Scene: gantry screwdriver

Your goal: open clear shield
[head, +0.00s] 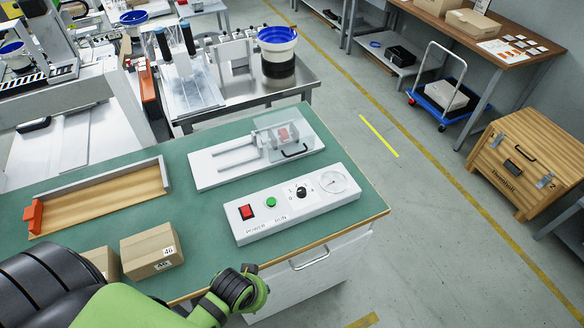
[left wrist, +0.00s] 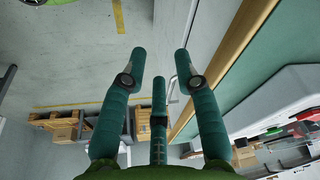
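The shield appears down over the part. My left arm comes in from the lower left of the head view; its black and green end section (head: 243,290) is in front of the bench, well short of the shield. In the left wrist view my left gripper (left wrist: 158,62) has its teal fingers spread and empty, beside the bench edge. My right gripper is not in view.
A white control box (head: 298,205) with red switch, green button, knob and dial stands between fixture and bench front. A cardboard box (head: 151,251) and a wooden tray (head: 100,203) are on the left. Green bench top (head: 350,212) is clear at the right.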

